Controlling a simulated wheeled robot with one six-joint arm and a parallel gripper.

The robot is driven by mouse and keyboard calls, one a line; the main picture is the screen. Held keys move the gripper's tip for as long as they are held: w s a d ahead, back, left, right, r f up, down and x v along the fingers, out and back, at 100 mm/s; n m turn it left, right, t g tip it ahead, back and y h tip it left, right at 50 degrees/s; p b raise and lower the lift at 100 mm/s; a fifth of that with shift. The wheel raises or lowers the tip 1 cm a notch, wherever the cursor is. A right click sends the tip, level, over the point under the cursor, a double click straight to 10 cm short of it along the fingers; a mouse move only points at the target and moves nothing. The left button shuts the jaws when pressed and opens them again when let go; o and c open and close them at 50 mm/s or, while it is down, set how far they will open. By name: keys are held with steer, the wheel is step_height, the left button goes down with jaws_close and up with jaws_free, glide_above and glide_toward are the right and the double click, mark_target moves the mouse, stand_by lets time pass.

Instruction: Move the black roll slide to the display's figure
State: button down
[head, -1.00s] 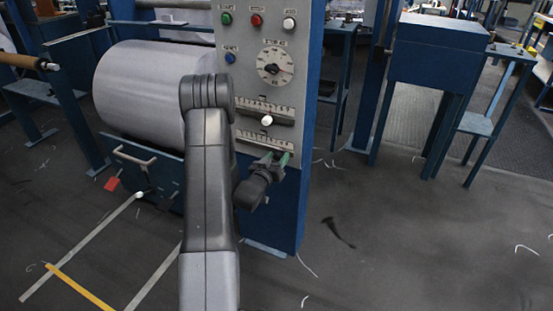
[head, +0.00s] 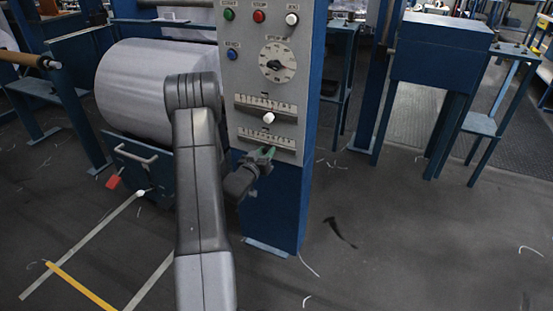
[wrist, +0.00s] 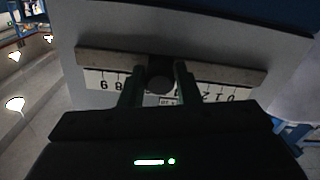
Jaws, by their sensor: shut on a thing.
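The black roll slide (wrist: 160,80) is a dark round knob on the lower slot of the grey control panel. My gripper (wrist: 160,75) has its two green fingers on either side of the knob, closed on it. The knob stands near the middle of a scale (wrist: 215,92), which reads upside down in the wrist view. A small pale plate (wrist: 168,101) shows between the fingers; its figure is too small to read. In the head view my gripper (head: 264,153) is at the lower scale (head: 286,142) and hides the knob.
Above is another slide with a white knob (head: 268,117), then a round dial (head: 277,62). Green (head: 229,14), red (head: 259,16), white (head: 291,19) and blue (head: 233,55) buttons sit higher. A large fabric roll (head: 140,90) stands close on the left. Floor to the right is open.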

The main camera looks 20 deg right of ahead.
steer(key=shift+w+a, duration=0.95)
steer(key=shift+w, duration=0.2)
steer(key=c, duration=1.1)
jaws_free()
steer(key=shift+c, duration=0.2)
steer(key=shift+s+a, duration=0.1)
steer(key=v, duration=1.3)
steer(key=shift+s+a, duration=0.15)
steer(key=shift+s, duration=0.05)
